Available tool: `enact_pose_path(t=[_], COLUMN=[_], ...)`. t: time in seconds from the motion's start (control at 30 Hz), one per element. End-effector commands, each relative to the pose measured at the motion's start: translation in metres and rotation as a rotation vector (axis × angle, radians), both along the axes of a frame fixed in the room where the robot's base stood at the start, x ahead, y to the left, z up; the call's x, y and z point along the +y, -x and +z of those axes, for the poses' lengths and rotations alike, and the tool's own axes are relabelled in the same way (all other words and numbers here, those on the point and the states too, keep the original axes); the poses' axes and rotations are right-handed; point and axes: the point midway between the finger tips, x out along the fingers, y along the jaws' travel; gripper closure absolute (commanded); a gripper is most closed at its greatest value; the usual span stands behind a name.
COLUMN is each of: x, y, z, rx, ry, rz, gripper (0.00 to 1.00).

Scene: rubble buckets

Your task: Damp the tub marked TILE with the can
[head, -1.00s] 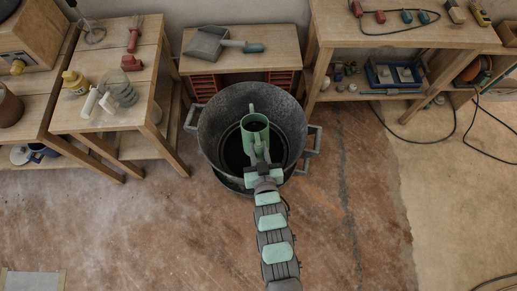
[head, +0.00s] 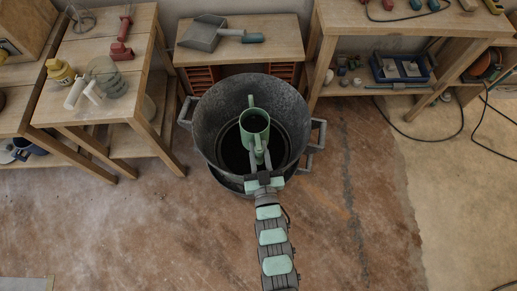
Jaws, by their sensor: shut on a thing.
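A large dark metal tub (head: 218,108) with side handles stands on the floor in front of the middle bench. No TILE marking is legible on it from this side. The green can (head: 255,124) is over the tub's opening, its top open toward me and a handle or spout at its far side. My gripper (head: 260,170) reaches over the near rim and is shut on the green can at its near side. The can hides part of the tub's dark inside, so I cannot tell whether anything pours.
A small bench (head: 280,56) with a dustpan (head: 205,34) stands close behind the tub. Tables with tools, a yellow bottle (head: 60,73) and a glass jar stand at left. A right bench holds a blue tray (head: 402,68); cables lie on the floor. Floor right of the tub is clear.

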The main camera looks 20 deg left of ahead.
Motion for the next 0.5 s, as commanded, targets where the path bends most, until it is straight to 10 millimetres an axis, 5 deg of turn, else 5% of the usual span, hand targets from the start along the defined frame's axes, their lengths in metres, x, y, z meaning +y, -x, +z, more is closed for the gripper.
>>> enact_pose_path(t=[0.5], x=[0.000], y=[0.000], z=[0.048], rx=[-0.003], ry=[-0.001], rz=[0.000], gripper=[1.00])
